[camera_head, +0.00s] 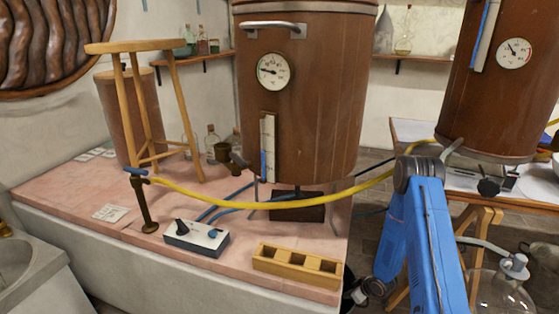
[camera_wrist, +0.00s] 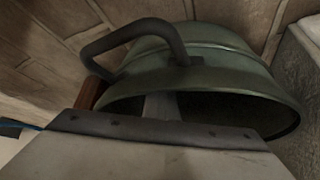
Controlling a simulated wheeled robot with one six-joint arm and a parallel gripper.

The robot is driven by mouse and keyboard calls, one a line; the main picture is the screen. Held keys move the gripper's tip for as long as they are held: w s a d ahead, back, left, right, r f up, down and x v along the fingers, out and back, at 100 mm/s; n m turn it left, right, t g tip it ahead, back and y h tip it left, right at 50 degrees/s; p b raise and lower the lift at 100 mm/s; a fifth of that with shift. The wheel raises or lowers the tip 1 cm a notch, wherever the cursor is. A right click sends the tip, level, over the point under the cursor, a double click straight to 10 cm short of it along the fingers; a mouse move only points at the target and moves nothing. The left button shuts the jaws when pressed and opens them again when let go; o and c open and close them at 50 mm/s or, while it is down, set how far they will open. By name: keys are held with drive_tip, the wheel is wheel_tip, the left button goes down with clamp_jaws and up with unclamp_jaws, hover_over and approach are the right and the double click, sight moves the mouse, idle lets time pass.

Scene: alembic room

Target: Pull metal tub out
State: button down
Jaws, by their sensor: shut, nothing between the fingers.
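The metal tub (camera_wrist: 215,75) is dull grey-green with a rounded side and a wide rim. It fills the upper middle of the wrist view, tipped so that part of its dark inside shows. A dark, thick, curved handle (camera_wrist: 130,38) stands out from its side towards the left. My gripper (camera_wrist: 162,106) is shut and empty in front of the rim, its fingers partly hidden by the wrist housing. I cannot tell whether it touches the tub. I cannot make out the tub in the head view.
Brown tiled floor (camera_wrist: 50,45) surrounds the tub, with a pale wall or block edge (camera_wrist: 303,45) close at its right. In the head view, a pink tiled counter (camera_head: 90,190) holds a wooden stool (camera_head: 165,110), a boiler (camera_head: 310,100) and a control box (camera_head: 196,238).

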drive_tip(key=shift+s+d, duration=0.25)
drive_tip(key=shift+d, duration=0.45)
drive_tip(key=shift+s+d, duration=0.2)
drive_tip(key=shift+d, duration=0.45)
drive_tip(key=shift+s+d, duration=0.15)
drive_tip(key=shift+d, duration=0.35)
drive_tip(key=shift+a, duration=0.25)
drive_tip(key=shift+w+a, duration=0.25)
drive_tip(key=shift+a, duration=0.4)
drive_tip(key=shift+w+a, duration=0.25)
drive_tip(key=shift+a, duration=0.35)
wheel_tip(320, 180, up, 9)
